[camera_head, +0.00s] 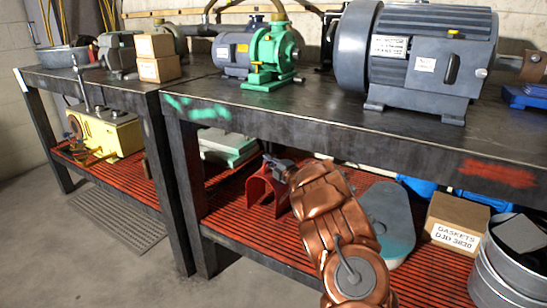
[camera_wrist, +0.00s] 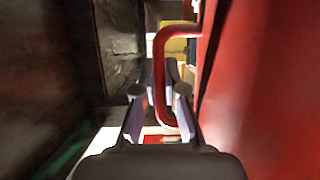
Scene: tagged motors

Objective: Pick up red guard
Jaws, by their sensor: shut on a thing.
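The red guard (camera_head: 258,187) is an arched red piece on the lower shelf of the bench, partly hidden behind my copper-coloured arm. In the wrist view, its flat red side (camera_wrist: 262,85) fills the right, and a bent red handle (camera_wrist: 160,60) runs from it between my fingers. My gripper (camera_head: 272,164) is at the guard's top, and it also shows in the wrist view (camera_wrist: 161,95). It is shut on the handle. I cannot tell whether the guard is clear of the shelf.
The dark bench top (camera_head: 300,108) overhangs the guard closely. A green-white block (camera_head: 228,148) lies left of it. A grey-teal plate (camera_head: 388,215), a gaskets box (camera_head: 455,222) and metal buckets (camera_head: 505,268) stand right. Motors, including a large grey one (camera_head: 420,55), stand above. Floor in front is clear.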

